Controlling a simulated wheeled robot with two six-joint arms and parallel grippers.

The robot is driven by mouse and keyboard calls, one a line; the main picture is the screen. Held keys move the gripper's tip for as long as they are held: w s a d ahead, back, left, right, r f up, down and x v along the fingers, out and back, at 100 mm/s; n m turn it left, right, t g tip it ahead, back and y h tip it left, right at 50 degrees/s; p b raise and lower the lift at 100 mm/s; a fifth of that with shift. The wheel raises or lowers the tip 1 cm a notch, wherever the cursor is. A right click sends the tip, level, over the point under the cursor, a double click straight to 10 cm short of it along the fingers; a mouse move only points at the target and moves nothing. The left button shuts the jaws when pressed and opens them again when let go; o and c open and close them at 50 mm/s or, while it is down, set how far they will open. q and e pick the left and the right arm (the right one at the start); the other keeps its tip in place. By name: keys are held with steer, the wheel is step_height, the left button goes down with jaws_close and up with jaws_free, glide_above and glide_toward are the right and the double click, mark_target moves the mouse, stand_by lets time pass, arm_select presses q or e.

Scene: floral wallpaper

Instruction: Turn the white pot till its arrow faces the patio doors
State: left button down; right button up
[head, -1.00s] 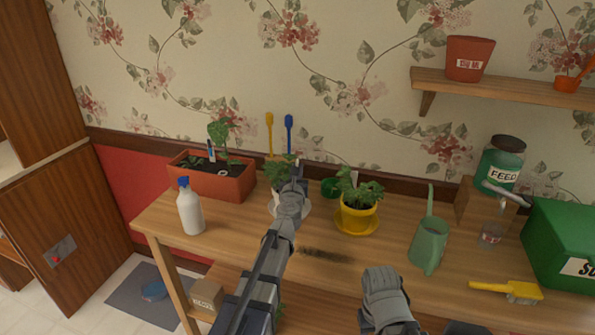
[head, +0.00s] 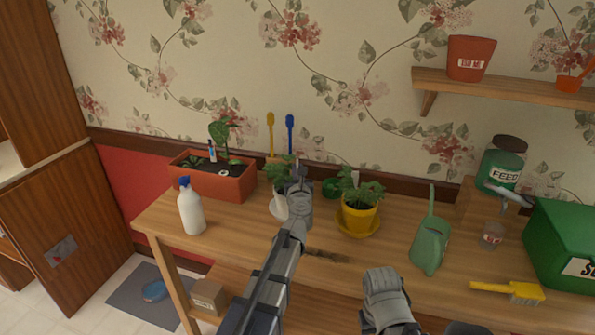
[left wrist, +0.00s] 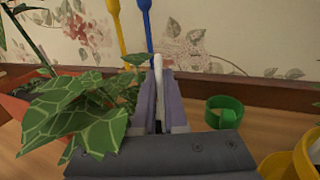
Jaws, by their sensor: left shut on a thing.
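The white pot (head: 278,207) stands on the wooden bench with a leafy plant (head: 279,168) in it. Its right side is hidden behind my left gripper (head: 299,176), and I see no arrow on it. In the left wrist view, the fingers of that gripper (left wrist: 158,100) are closed around a thin upright white part (left wrist: 158,66), which looks like the pot's wall edge-on. The plant's big leaves (left wrist: 75,110) hang just left of the fingers. The end of my right arm (head: 385,295) is low in front of the bench; its fingers cannot be made out. No patio doors are in view.
A yellow pot (head: 359,221) stands close to the right, with a green ring-shaped item (left wrist: 223,112) behind. A white bottle (head: 190,208) and a terracotta planter (head: 232,188) are to the left. A green watering can (head: 430,240) and yellow brush (head: 512,291) are farther right.

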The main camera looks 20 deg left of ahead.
arm_select(q)
steer(key=c, duration=0.9)
jaws_free()
steer(key=shift+s, duration=0.1)
steer(key=shift+v, duration=3.8)
